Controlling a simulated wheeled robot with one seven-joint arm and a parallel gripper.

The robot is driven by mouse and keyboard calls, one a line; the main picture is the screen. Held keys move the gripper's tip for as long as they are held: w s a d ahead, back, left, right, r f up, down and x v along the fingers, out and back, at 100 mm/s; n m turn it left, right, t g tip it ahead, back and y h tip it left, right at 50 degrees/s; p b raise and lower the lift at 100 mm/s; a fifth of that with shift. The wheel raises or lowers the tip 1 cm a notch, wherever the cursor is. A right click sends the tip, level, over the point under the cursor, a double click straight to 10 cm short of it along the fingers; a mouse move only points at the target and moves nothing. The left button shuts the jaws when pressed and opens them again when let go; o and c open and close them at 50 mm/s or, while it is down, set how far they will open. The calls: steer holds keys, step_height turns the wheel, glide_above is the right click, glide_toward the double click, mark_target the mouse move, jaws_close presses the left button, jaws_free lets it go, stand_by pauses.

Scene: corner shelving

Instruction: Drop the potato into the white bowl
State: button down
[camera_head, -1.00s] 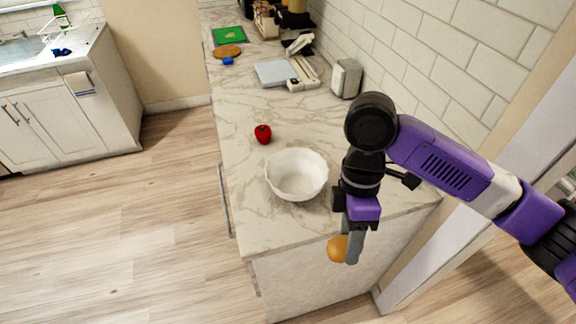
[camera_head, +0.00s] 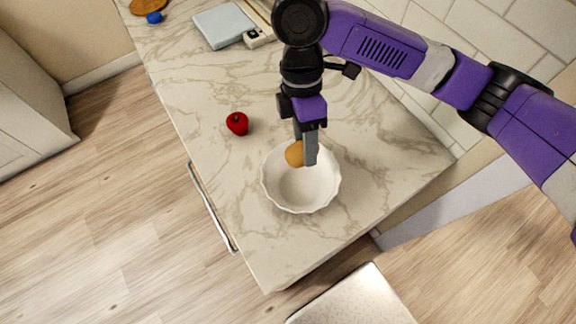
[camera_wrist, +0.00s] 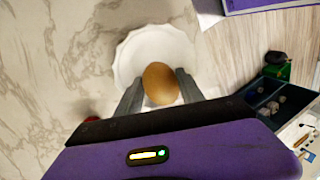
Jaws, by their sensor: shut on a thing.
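The potato (camera_head: 294,154) is round and orange-brown. My gripper (camera_head: 304,157) is shut on it, and the wrist view shows the potato (camera_wrist: 160,83) between the two grey fingers (camera_wrist: 158,90). The white bowl (camera_head: 303,190) has a scalloped rim and stands upright on the marble counter. In the head view, the potato and fingertips overlap the bowl's far inner side. In the wrist view, the bowl (camera_wrist: 140,52) lies behind the potato. The exact height of the potato over the bowl is hard to tell. No other thing shows inside the bowl.
A red apple (camera_head: 237,123) sits on the marble counter (camera_head: 200,100), left of and behind the bowl. A pale blue board (camera_head: 222,24) and a small blue thing (camera_head: 154,17) lie farther back. The tiled wall (camera_head: 500,45) borders the counter at right.

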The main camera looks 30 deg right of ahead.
step_height(320, 180, down, 6)
steer(key=b, duration=0.5)
steer(key=c, duration=0.6)
jaws_free()
steer(key=shift+c, duration=0.2)
steer(key=shift+r, duration=0.1)
steer(key=b+v, duration=0.1)
steer(key=v, duration=0.6)
steer(key=shift+r, duration=0.35)
steer(key=shift+w, duration=0.1)
